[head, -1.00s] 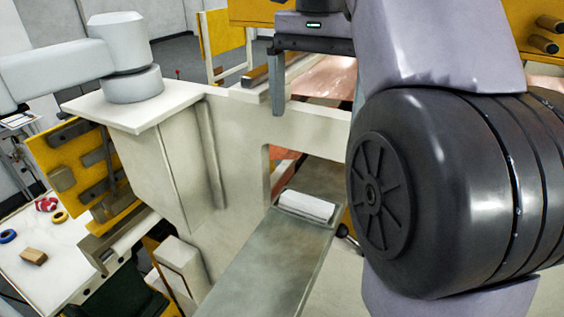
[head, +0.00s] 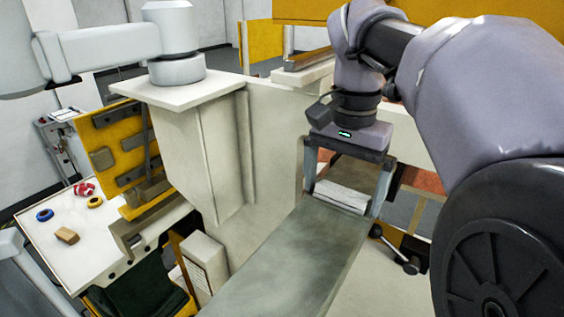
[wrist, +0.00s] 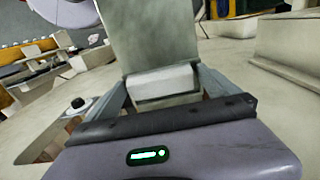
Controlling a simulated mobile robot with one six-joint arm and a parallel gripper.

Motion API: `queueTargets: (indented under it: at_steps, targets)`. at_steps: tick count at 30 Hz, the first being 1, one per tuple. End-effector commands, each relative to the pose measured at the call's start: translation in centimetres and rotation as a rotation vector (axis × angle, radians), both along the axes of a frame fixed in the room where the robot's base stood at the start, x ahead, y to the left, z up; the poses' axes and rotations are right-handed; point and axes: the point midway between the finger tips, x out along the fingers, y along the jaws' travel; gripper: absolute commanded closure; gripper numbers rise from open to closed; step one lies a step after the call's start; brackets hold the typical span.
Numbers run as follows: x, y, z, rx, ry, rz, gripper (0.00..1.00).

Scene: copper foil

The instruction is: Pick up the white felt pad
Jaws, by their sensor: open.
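The white felt pad (head: 341,195) is a white block lying at the far end of a grey-green shelf (head: 285,262) in the head view. My gripper (head: 343,204) is open, with one finger on each side of the pad. In the wrist view the pad (wrist: 162,82) sits between the two fingers of my gripper (wrist: 164,86). I cannot tell whether the fingers touch it. Part of the pad's far side is hidden by my gripper body in the head view.
A white machine housing (head: 270,140) stands beside the shelf. A black-knobbed lever (head: 395,250) is right of the shelf end. A white table (head: 70,235) with a wooden block (head: 67,236) and several coloured rings is at left. The near part of the shelf is clear.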

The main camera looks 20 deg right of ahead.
Motion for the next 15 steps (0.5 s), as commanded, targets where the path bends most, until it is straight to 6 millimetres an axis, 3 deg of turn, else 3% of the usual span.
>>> queueTargets:
  at_steps: [2,11,15]
  targets:
    - [-0.01,0.02,0.00,0.001,0.001,0.000,0.04]
    - [-0.02,0.02,0.05,0.001,0.001,0.000,0.63]
    - [-0.02,0.02,0.06,0.001,0.001,0.000,0.63]
